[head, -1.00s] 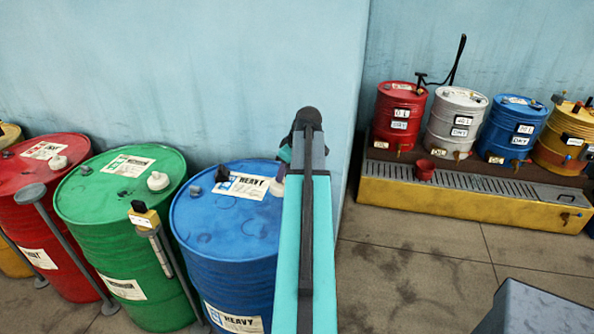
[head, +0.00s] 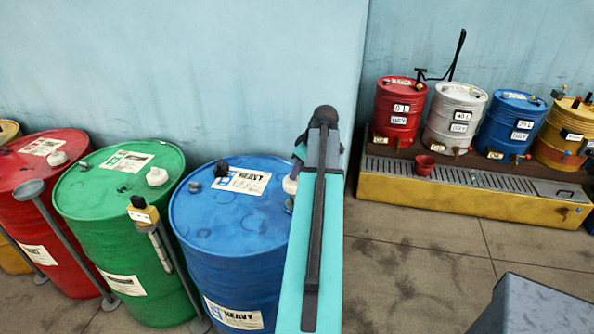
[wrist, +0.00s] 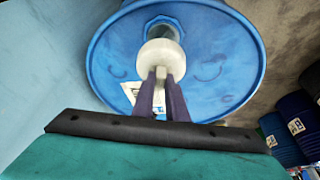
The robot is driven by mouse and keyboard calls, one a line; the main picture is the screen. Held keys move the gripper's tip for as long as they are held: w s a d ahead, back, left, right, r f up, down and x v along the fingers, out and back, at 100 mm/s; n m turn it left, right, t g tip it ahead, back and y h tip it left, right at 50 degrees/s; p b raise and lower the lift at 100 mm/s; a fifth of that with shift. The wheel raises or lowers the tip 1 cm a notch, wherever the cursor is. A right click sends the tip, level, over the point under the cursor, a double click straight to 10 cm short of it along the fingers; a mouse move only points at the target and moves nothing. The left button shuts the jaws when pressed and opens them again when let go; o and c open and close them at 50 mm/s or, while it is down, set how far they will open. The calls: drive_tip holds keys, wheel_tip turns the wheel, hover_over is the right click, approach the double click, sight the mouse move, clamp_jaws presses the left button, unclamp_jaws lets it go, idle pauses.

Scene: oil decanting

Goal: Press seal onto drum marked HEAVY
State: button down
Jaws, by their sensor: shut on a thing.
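The blue drum marked HEAVY (head: 235,215) stands upright at the centre in the head view, partly behind my arm. Its blue lid (wrist: 225,50) fills the top of the wrist view. My gripper (wrist: 161,80) has two purple fingers shut on the white seal (wrist: 160,56), a round knob-like piece. In the head view the white piece (head: 290,185) shows only partly beside my arm.
A green drum (head: 120,200) and a red drum (head: 45,205) stand to the left, with grey posts before them. Small drums stand on a yellow grated stand (head: 450,200) at the right. A blue-grey block (head: 535,310) is at the lower right. A wall rises behind the drums.

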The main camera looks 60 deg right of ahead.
drive_tip(key=shift+f+b, duration=0.65)
drive_tip(key=shift+f, duration=0.9)
drive_tip(key=shift+w, duration=0.1)
drive_tip(key=shift+f+b, duration=0.35)
drive_tip(key=shift+f, duration=0.15)
drive_tip(key=shift+f+b, duration=1.4)
drive_tip(key=shift+f, duration=0.9)
idle(0.5)
drive_tip(key=c, duration=1.7)
unclamp_jaws()
drive_tip(key=shift+r, duration=0.15)
drive_tip(key=shift+b+v, duration=1.7)
drive_tip(key=shift+v, duration=5.05)
